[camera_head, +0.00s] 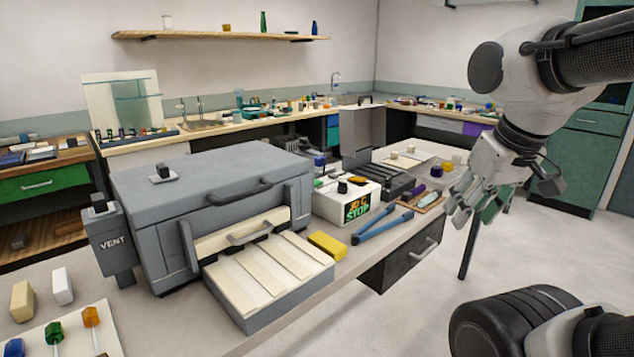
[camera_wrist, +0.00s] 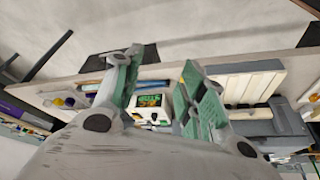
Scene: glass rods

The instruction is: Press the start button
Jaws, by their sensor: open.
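A white control box (camera_head: 350,206) with a dark display reading "STOP" in green and orange stands on the bench, right of the grey kiln. Small dark knobs or buttons (camera_head: 342,187) sit on its top; I cannot tell which one is the start button. The box also shows in the wrist view (camera_wrist: 140,112), between my fingers. My gripper (camera_head: 474,212) is open and empty, fingers pointing down, in the air off the bench's right edge and apart from the box. In the wrist view its two green-padded fingers (camera_wrist: 161,78) are spread.
The grey kiln (camera_head: 215,170) has a drawer of pale slabs (camera_head: 270,270) pulled out in front. A yellow block (camera_head: 327,245) and blue tongs (camera_head: 382,226) lie before the box. A dark tray (camera_head: 385,185) and a small wooden tray (camera_head: 428,203) are to its right.

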